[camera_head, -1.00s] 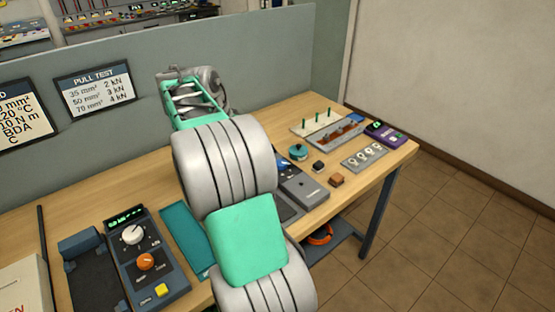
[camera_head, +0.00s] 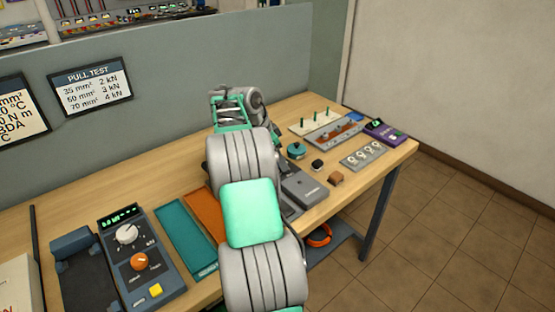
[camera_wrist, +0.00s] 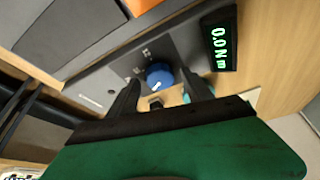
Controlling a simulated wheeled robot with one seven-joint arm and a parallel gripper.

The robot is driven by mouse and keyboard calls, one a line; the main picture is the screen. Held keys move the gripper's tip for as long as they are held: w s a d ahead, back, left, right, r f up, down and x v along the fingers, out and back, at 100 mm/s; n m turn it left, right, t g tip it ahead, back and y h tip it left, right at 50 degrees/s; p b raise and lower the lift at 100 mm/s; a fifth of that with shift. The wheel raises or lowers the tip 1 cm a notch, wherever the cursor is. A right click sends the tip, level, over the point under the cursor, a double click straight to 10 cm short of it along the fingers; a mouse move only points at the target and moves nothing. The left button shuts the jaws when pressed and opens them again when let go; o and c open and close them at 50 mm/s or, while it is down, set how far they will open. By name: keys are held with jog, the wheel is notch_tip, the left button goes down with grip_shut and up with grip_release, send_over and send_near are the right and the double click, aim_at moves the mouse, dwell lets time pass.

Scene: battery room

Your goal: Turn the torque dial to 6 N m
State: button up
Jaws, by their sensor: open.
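The torque dial is a blue round knob (camera_wrist: 159,75) with a white pointer mark, on a dark grey device panel (camera_wrist: 120,62) in the wrist view. The green display (camera_wrist: 220,48) beside it reads 0.0 N m. My gripper (camera_wrist: 165,92) is open, with one dark finger on each side of the knob's lower edge in the picture; I cannot tell whether they touch it. In the head view my arm hides the knob and my gripper's fingertips; part of the grey device (camera_head: 307,189) shows to the right of the arm.
A device with a white dial (camera_head: 127,234), an orange knob (camera_head: 139,262) and a yellow button (camera_head: 155,290) stands at the left. Teal (camera_head: 186,236) and orange (camera_head: 207,213) mats lie beside it. A teal round object (camera_head: 296,151), small blocks and a purple meter (camera_head: 385,130) stand at the right.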

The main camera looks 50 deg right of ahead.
jog(key=shift+c, duration=0.3)
grip_shut()
jog(key=shift+f+n+b, duration=0.1)
jog(key=shift+n+b, duration=0.2)
jog(key=shift+b, duration=0.1)
jog(key=shift+s+f+n+t+b, duration=0.1)
jog(key=shift+n+t+b, duration=0.3)
jog(key=shift+n+b, duration=0.5)
jog(key=n+t+b, duration=0.1)
jog(key=n+b, duration=0.1)
jog(key=n, duration=0.1)
jog(key=shift+s+h+b, duration=0.1)
jog(key=shift+h+b, duration=0.2)
jog(key=shift+b, duration=0.1)
jog(key=n+t+b, duration=0.1)
jog(key=n, duration=0.2)
jog(key=shift+s+n+t, duration=0.1)
jog(key=shift+n+t, duration=0.2)
jog(key=shift+n, duration=0.1)
jog(key=shift+r+n+t+b, duration=0.2)
jog(key=shift+n+t+b, duration=0.25)
jog(key=shift+n, duration=0.95)
